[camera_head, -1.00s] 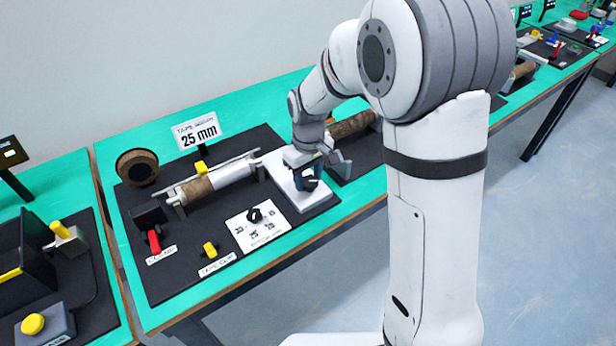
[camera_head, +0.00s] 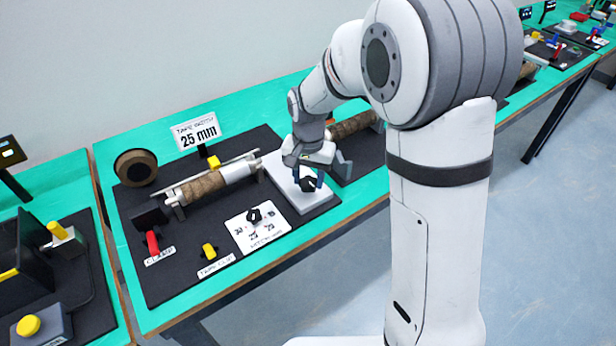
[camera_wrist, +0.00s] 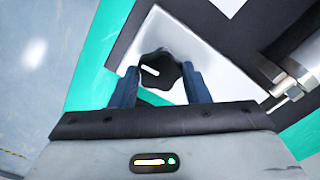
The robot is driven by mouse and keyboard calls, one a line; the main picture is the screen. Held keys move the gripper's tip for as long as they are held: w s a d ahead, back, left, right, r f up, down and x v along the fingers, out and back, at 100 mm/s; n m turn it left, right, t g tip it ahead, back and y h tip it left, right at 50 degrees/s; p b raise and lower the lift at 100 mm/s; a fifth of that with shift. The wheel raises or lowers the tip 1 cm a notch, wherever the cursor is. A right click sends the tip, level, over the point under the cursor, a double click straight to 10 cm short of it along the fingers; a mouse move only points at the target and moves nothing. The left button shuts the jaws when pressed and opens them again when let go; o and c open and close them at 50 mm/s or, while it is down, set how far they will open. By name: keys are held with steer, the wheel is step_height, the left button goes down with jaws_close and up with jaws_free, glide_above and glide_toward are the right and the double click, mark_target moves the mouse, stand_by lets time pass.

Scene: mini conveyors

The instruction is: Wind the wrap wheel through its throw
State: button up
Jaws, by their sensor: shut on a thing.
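The wrap wheel is a black lobed knob (camera_head: 308,184) on a white plate (camera_head: 318,202) at the right of the dark board. In the wrist view the knob (camera_wrist: 160,70), with a white index mark, sits between the two blue fingers. My gripper (camera_wrist: 161,85) is shut on it; in the head view my gripper (camera_head: 309,178) partly hides the knob. Left of the plate, a pale bar (camera_head: 238,171) carries brown wrap (camera_head: 203,187) over its left and middle part. A yellow block (camera_head: 214,162) stands behind the bar, near the wrap's right end.
A brown tape roll (camera_head: 136,167) and a "25 mm" sign (camera_head: 196,131) stand at the back. A red clamp lever (camera_head: 152,243), a yellow tape-cut knob (camera_head: 209,251) and a white card with a black dial (camera_head: 254,216) lie in front. Another brown roll (camera_head: 352,125) is beyond my gripper.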

mark_target(309, 182)
steer(key=m, duration=0.6)
steer(key=shift+m, duration=0.3)
steer(key=m, duration=0.6)
steer(key=shift+b, duration=0.3)
steer(key=m, duration=0.6)
steer(key=shift+m, duration=0.3)
steer(key=m, duration=0.5)
steer(key=shift+m, duration=0.3)
steer(key=o, duration=1)
steer(key=shift+r, duration=0.1)
step_height(309, 182, up, 8)
steer(key=shift+f, duration=0.2)
